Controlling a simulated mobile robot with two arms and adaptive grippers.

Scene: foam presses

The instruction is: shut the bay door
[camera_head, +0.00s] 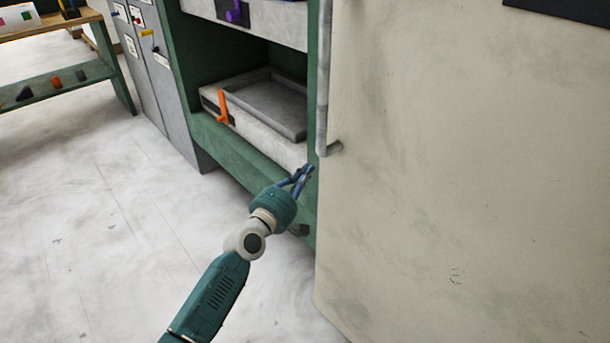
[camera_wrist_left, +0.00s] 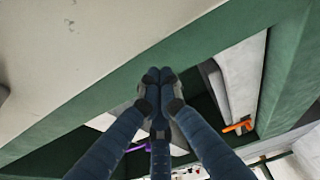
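The bay door (camera_head: 460,170) is a large cream panel with grey smudges, filling the right of the head view. It stands open; the green-framed bay (camera_head: 236,60) beside it is exposed. A grey vertical bar handle (camera_head: 323,80) runs along the door's left edge. My left gripper (camera_head: 306,172) has its blue fingers together, with nothing seen between them. It is by the green frame, just left of the door and below the handle's lower end; contact cannot be told. In the left wrist view its fingertips (camera_wrist_left: 160,75) meet, with a cream panel (camera_wrist_left: 80,50) at upper left. My right gripper is not in view.
Inside the bay is a press with a grey tray (camera_head: 275,105) and an orange lever (camera_head: 222,105). A purple lever (camera_head: 234,12) is above. Grey cabinets (camera_head: 150,70) stand left of the bay, and a green-legged bench (camera_head: 60,85) is farther left. The pale floor (camera_head: 90,230) is clear.

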